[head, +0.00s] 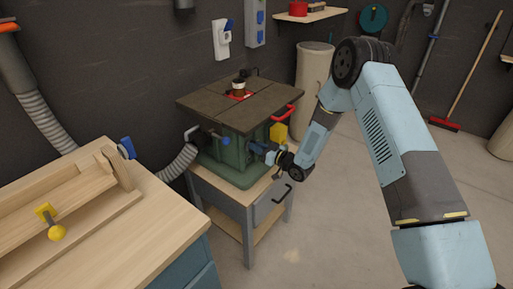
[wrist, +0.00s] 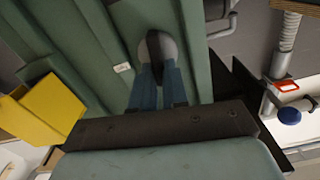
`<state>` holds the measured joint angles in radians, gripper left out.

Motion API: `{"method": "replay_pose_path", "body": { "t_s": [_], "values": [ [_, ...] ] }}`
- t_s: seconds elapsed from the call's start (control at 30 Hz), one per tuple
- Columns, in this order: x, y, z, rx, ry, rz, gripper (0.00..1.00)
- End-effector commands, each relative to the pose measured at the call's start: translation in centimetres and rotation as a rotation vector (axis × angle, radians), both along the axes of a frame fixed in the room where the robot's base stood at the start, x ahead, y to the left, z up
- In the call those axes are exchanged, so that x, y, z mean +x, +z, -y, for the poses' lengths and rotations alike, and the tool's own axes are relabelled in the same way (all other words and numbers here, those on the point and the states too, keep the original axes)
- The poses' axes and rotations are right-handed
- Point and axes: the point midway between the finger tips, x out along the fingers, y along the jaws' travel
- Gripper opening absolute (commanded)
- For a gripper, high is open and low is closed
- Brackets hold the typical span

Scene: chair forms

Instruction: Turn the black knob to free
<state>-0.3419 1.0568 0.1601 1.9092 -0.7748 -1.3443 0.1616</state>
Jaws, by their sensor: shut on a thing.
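The black knob (wrist: 154,46) shows in the wrist view as a dark bar on a round grey plate, on the green body of the machine. My gripper (wrist: 158,68) has its two blue fingers shut on the knob, one on each side of it. In the head view my gripper (head: 257,149) reaches the front side of the green machine (head: 228,148) below its dark table top. The knob is hidden there by the gripper. The knob's markings cannot be read.
A yellow box (wrist: 45,110) juts from the machine near my gripper, and it also shows in the head view (head: 279,133). A red handle (head: 287,112) sits at the table top's edge. A wooden workbench (head: 130,235) stands at the left.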

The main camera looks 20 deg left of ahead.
Motion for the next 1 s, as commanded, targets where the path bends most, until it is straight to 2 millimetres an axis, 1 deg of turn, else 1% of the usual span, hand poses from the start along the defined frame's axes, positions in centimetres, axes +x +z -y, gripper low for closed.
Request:
{"method": "replay_pose_path", "body": {
  "t_s": [0.03, 0.1, 1.0],
  "values": [
    [0.4, 0.0, 0.4, 0.013, -0.007, -0.029, 0.00],
    [0.5, 0.0, 0.5, 0.036, -0.008, -0.083, 0.00],
    [1.7, -0.9, 1.1, 0.365, -0.014, -0.870, 0.00]
  ]
}}
